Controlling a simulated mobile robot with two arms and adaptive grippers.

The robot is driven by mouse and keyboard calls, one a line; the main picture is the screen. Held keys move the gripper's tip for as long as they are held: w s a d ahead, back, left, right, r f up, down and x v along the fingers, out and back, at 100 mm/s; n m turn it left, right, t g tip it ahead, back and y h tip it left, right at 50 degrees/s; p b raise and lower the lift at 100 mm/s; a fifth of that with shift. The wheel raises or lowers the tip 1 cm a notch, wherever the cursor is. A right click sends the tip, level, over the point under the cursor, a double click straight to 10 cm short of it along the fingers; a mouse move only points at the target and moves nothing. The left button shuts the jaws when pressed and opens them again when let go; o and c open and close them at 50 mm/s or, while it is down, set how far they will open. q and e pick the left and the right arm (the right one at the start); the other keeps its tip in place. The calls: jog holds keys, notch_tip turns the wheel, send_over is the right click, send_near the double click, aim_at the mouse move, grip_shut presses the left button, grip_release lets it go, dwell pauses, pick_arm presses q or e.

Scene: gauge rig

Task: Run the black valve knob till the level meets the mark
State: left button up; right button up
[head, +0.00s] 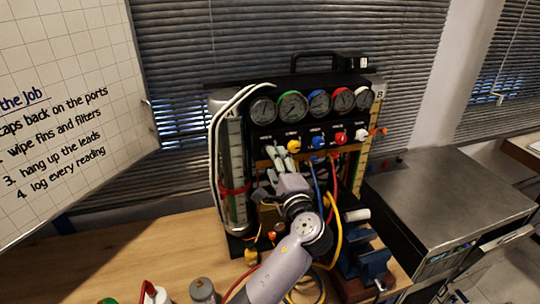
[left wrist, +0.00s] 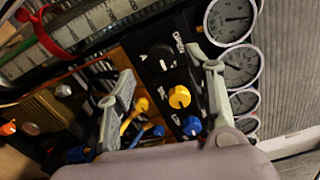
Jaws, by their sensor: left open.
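The black valve knob (left wrist: 161,57) shows in the left wrist view on the black panel, beside the letter A. My left gripper (left wrist: 166,72) is open, with one finger on each side of the knob's area; I cannot tell whether either finger touches it. In the head view the gripper (head: 274,163) is in front of the panel's left part, and the knob is hard to make out there. The sight tube with its scale (head: 236,160) stands at the rig's left, with a red ring mark (head: 235,190) around it. The liquid level is not clear. My right gripper is out of view.
A yellow knob (left wrist: 179,97) and a blue knob (left wrist: 192,125) are close to the fingers. Several gauges (head: 292,106) line the rig's top. Hoses hang below the panel (head: 333,200). A blue vise (head: 371,264) stands at front right. Bare bench (head: 130,250) lies left.

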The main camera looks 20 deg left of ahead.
pick_arm(q)
jog(key=v, duration=0.6)
dwell(0.9)
